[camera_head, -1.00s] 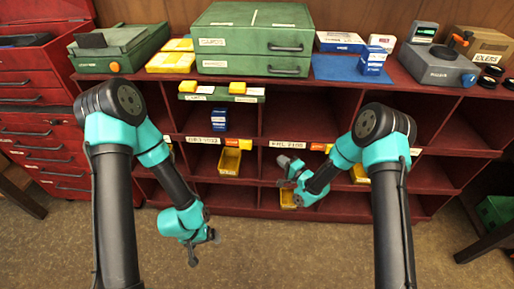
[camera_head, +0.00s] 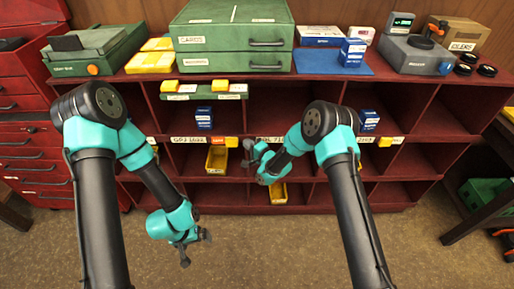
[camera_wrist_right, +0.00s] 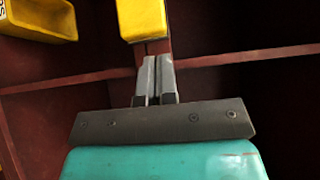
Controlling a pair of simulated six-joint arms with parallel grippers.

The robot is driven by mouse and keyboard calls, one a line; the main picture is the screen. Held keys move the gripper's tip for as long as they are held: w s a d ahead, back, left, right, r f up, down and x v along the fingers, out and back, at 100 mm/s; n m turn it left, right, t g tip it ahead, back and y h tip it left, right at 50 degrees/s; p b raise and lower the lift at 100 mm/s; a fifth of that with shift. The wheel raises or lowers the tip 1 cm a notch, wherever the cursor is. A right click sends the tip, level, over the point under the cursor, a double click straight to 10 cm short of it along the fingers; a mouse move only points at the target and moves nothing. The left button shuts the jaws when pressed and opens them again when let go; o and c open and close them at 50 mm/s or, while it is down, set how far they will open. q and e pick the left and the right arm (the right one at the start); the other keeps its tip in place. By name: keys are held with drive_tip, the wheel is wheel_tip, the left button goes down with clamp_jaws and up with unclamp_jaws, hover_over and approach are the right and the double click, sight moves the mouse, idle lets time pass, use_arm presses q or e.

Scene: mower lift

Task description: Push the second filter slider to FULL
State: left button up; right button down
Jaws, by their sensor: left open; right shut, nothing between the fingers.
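Small yellow tabs with orange-red marks sit beside labels along a shelf edge. The first tab (camera_head: 231,141) is left of my right gripper (camera_head: 247,152). The second label (camera_head: 272,140) is partly behind my right arm, and no tab shows beside it. Another yellow tab (camera_head: 384,141) is further right. In the right wrist view, my right gripper (camera_wrist_right: 156,60) is shut and empty, its tips just below a yellow block (camera_wrist_right: 143,18); contact cannot be told. My left gripper (camera_head: 195,250) is open, low over the floor. No FULL mark is readable.
The red shelf unit holds yellow bins (camera_head: 217,159) (camera_head: 278,193) and blue boxes (camera_head: 203,117) (camera_head: 368,119). A green strip (camera_head: 204,97) carries two yellow blocks. Green drawers (camera_head: 234,39) stand on top. A red cabinet (camera_head: 25,150) is at left; the floor in front is clear.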

sight(234, 142)
drive_tip(key=shift+a, duration=1)
drive_tip(key=a, duration=0.7)
drive_tip(key=shift+d, duration=0.5)
drive_tip(key=d, duration=0.3)
drive_tip(key=shift+s+d, duration=0.25)
drive_tip(key=shift+d, duration=0.1)
drive_tip(key=v, duration=0.9)
drive_tip(key=shift+s, duration=0.15)
